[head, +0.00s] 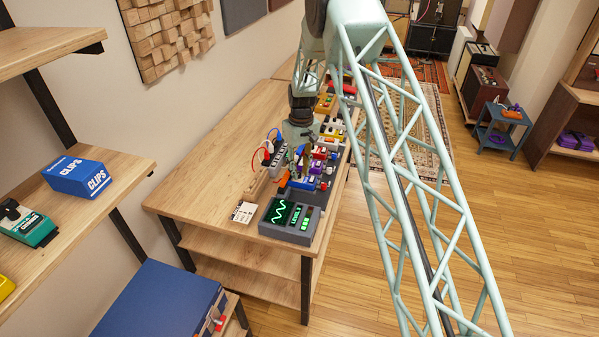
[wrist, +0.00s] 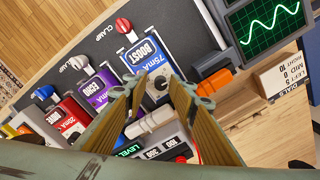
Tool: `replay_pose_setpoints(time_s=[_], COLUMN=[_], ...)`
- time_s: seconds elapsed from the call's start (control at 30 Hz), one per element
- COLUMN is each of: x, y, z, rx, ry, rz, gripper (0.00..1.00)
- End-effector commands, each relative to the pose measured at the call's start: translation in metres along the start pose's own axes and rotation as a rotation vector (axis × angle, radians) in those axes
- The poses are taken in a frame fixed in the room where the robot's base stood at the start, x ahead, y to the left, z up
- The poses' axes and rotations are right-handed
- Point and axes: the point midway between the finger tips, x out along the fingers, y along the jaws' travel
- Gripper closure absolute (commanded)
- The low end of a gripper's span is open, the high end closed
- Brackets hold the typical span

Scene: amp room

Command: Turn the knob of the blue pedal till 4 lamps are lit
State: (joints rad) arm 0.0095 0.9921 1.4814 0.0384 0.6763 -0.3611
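The blue pedal (wrist: 146,62), marked BOOST and 75mA, lies on the dark board in the wrist view. It has a red clamp (wrist: 123,25) at its far end and a dark knob (wrist: 160,83) on its face. My gripper (wrist: 157,88) is open, its two ribbed, tan fingers apart. In the wrist view the fingertips lie on either side of the knob; I cannot tell whether they touch it. In the head view my gripper (head: 299,146) is over the pedal row, partly hidden. A device with green lit bars (head: 301,217) stands at the near end; its lamps are too small to count.
Purple (wrist: 101,88) and red (wrist: 68,117) pedals stand close by on the left. An orange plug (wrist: 215,82) and a pale plug (wrist: 150,123) are near the fingers. A printed card (wrist: 286,76) lies on the right. The bench's left side (head: 205,180) is clear.

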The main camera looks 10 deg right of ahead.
Motion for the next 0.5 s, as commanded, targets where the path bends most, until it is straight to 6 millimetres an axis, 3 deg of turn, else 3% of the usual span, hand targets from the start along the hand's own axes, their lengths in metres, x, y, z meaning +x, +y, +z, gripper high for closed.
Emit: replay_pose_setpoints(time_s=[0.5], x=[-0.010], y=[0.000], z=[-0.001], rx=[0.000], ry=[0.001], rz=[0.000], gripper=[0.75])
